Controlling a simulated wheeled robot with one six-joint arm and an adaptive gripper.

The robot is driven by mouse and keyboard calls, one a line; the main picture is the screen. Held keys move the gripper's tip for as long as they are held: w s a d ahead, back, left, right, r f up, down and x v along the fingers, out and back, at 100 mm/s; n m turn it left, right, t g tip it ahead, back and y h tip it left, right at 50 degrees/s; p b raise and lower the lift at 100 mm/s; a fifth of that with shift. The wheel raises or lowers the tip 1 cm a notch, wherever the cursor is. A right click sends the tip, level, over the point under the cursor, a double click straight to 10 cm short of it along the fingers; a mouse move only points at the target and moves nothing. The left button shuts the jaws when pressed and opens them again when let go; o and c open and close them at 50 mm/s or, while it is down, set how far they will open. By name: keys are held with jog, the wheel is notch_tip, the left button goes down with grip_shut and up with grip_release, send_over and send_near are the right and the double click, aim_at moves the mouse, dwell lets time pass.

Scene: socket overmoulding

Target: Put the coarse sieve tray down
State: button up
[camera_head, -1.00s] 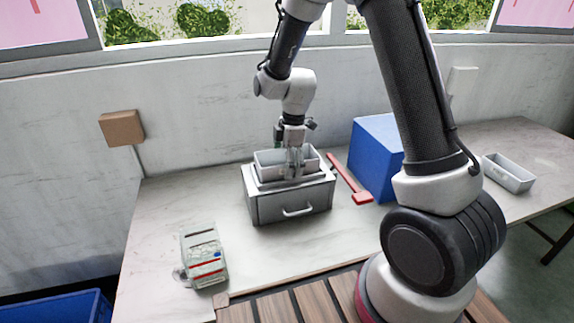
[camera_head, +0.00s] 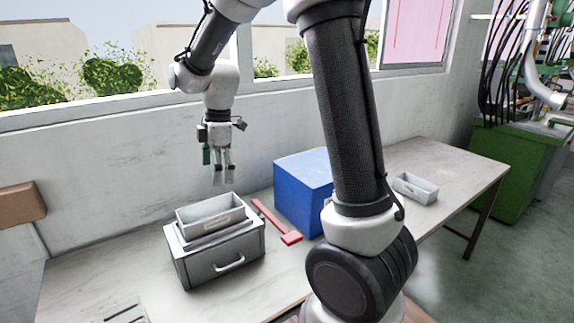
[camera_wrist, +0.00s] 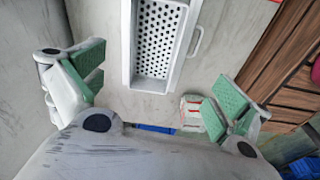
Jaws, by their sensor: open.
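The coarse sieve tray (camera_head: 211,214) is a grey rectangular tray seated on top of a grey box with a drawer handle (camera_head: 221,257). In the wrist view the tray (camera_wrist: 158,42) shows a floor of large round holes. My gripper (camera_head: 222,180) hangs above the tray, apart from it, fingers pointing down. In the wrist view its green-padded fingers (camera_wrist: 150,92) are spread wide with nothing between them.
A blue box (camera_head: 300,190) stands right of the drawer box, with a red tool (camera_head: 275,222) lying between them. Another grey tray (camera_head: 415,188) sits at the table's far right. The window wall is close behind. Bare table (camera_head: 85,280) lies left of the drawer box.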

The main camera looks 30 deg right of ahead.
jog(key=s+d+r+m+t, duration=0.1)
jog(key=s+d+r+m, duration=0.2)
jog(key=s, duration=0.5)
jog(key=s+d+r+m+t+h, duration=0.1)
jog(key=s+d+r+m, duration=0.2)
jog(key=s+d+m, duration=0.2)
jog(key=s+d+r+m+t, duration=0.1)
jog(key=s+d+r+m, duration=0.2)
jog(key=s+m, duration=0.5)
jog(key=s+d, duration=0.1)
jog(key=s, duration=0.2)
jog(key=shift+s+r+m+t, duration=0.25)
jog(key=shift+r+m+t, duration=0.05)
jog(key=shift+t, duration=0.1)
